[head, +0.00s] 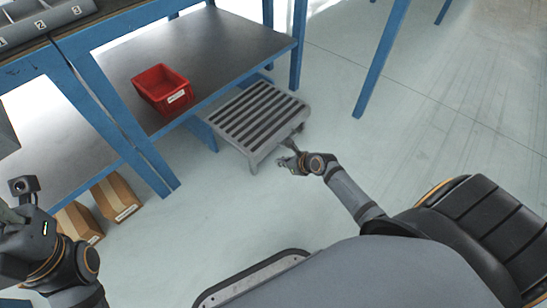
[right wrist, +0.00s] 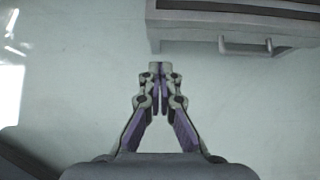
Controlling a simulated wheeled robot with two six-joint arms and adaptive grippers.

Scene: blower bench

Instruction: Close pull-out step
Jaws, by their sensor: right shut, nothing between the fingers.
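The pull-out step (head: 259,113) is a low grey platform with dark slats, standing out from under the blue-framed bench. In the right wrist view its front edge (right wrist: 215,20) runs along the top right, with a small U-shaped handle (right wrist: 246,50) on it. My right gripper (head: 287,150) is at the step's near right corner in the head view. In the right wrist view the right gripper (right wrist: 160,68) is shut and empty, its tips just short of the step's front edge and left of the handle. My left gripper is mostly cut off at the left edge; its fingers are hidden.
Two cardboard boxes (head: 116,197) sit on the floor under the left bench. Blue bench legs (head: 381,58) stand near the step. The floor (head: 440,120) to the right is clear.

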